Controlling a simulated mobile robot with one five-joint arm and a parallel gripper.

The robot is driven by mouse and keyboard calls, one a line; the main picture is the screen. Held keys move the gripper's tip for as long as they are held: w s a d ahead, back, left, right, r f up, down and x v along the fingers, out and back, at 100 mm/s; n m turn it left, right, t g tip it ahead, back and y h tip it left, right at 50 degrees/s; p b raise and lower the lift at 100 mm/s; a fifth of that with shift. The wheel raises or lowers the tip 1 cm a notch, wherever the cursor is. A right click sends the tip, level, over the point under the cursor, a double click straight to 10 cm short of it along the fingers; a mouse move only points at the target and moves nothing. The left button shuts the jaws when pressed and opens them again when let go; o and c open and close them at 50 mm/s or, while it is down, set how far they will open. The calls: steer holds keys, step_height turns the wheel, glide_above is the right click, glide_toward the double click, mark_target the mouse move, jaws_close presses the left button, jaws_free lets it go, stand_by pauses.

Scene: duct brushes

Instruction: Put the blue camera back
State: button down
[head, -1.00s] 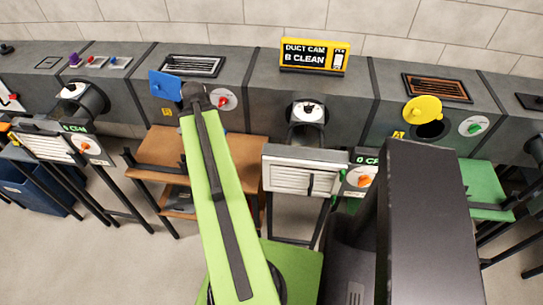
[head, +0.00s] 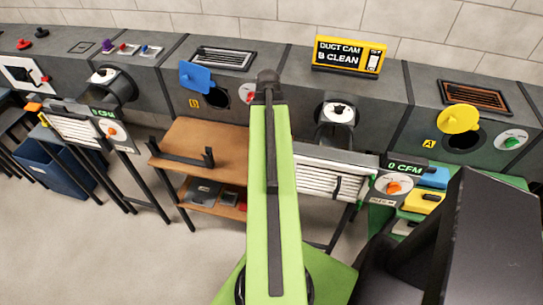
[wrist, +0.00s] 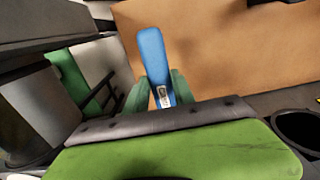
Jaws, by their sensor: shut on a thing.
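My gripper (wrist: 156,86) shows in the wrist view, with its green fingers shut on a long blue piece that has a small pale label, which looks like the blue camera (wrist: 152,55). It points away from the wrist above a brown surface. In the head view my arm's end hides the gripper and the held piece. Duct B has a round dark opening (head: 220,98) with a raised blue cover (head: 196,76), left of my arm's end. A green cart (head: 378,215) stands at the right, with a blue block (head: 432,178) and a yellow block (head: 422,202) on it.
A brown wooden cart (head: 200,140) with a black rail stands left of my arm. A yellow sign (head: 348,55) reads "DUCT CAM B CLEAN". Duct A has a yellow cover (head: 457,119). A white slatted unit (head: 325,180) stands right of my arm. Floor is clear at left front.

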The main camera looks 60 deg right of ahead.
step_height(320, 180, down, 10)
steer(key=b, duration=1)
steer(key=shift+w+f, duration=0.1)
steer(key=shift+f, duration=0.05)
steer(key=shift+r, duration=0.2)
steer(key=shift+f, duration=0.1)
steer(key=c, duration=1.5)
jaws_free()
steer(key=shift+f, duration=0.1)
steer(key=o, duration=0.4)
steer(key=shift+o, duration=0.2)
step_height(320, 180, up, 13)
steer(key=p, duration=1.2)
steer(key=shift+f, duration=0.25)
